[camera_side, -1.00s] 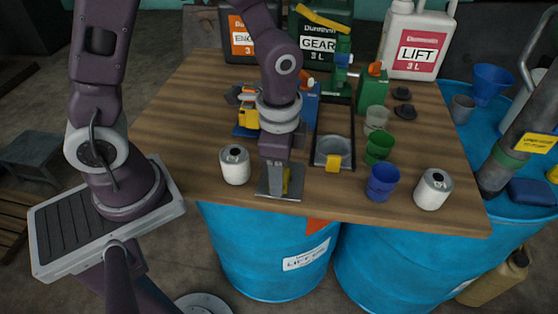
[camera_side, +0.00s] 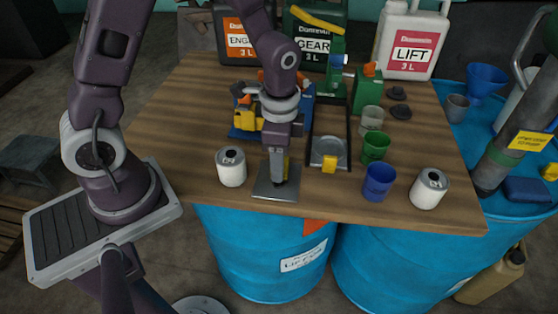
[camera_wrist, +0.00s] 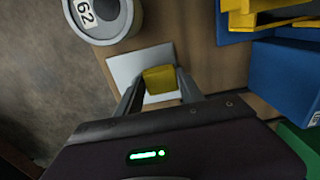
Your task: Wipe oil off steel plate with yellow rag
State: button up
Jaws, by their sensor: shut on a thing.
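The steel plate (camera_side: 263,190) is a flat grey square at the front edge of the wooden table. It also shows in the wrist view (camera_wrist: 124,68). My gripper (camera_side: 281,182) points down over the plate. Its fingers are shut on the yellow rag (camera_wrist: 160,79), which is over the plate; whether it touches the plate is hard to tell. In the side view only a thin strip of the rag shows beside the fingers. No oil can be made out on the visible part of the plate.
A white can (camera_side: 231,167) stands just left of the plate. A metal tray (camera_side: 328,152) lies to the right, with a green cup (camera_side: 374,148), a blue cup (camera_side: 379,182) and another can (camera_side: 429,188) beyond. Blue and yellow items (camera_side: 244,118) stand behind my gripper.

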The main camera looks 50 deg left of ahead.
aim_at(276, 191)
jog(key=shift+s+d, duration=1.9)
notch_tip(276, 191, up, 8)
jog(key=shift+f, duration=0.1)
